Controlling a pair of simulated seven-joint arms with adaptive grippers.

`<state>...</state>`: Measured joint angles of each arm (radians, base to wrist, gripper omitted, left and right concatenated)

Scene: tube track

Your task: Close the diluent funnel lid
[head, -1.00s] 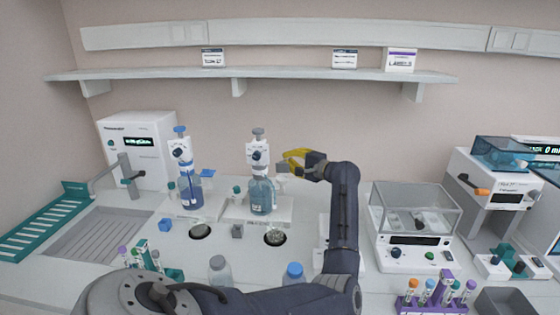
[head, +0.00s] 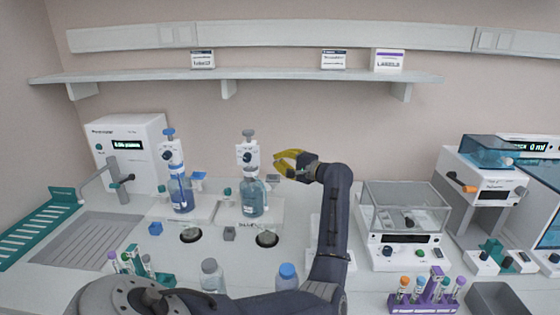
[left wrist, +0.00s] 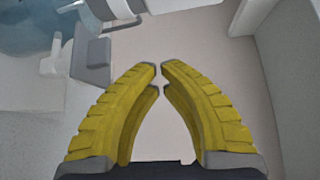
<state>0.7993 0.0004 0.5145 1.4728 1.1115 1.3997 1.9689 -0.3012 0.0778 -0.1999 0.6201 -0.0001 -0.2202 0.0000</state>
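My left gripper (head: 287,163) is right of the pump head on the right-hand bottle (head: 253,197), above the bench. Its yellow fingers are empty; in the left wrist view their tips (left wrist: 159,66) nearly meet, with a thin gap. A grey flap-like plate (left wrist: 92,62) on a pale stem lies left of the fingers there, apart from them. It may be the funnel lid; I cannot tell whether it is open. A dark round opening (head: 267,239) in the bench is in front of the right-hand bottle. My right gripper is not in view.
A second bottle (head: 180,190) with a pump stands left. A balance with a clear draft shield (head: 407,206) stands right of my arm. A clear bottle (head: 211,276), a blue-capped bottle (head: 287,277) and a purple tube rack (head: 425,301) are in front.

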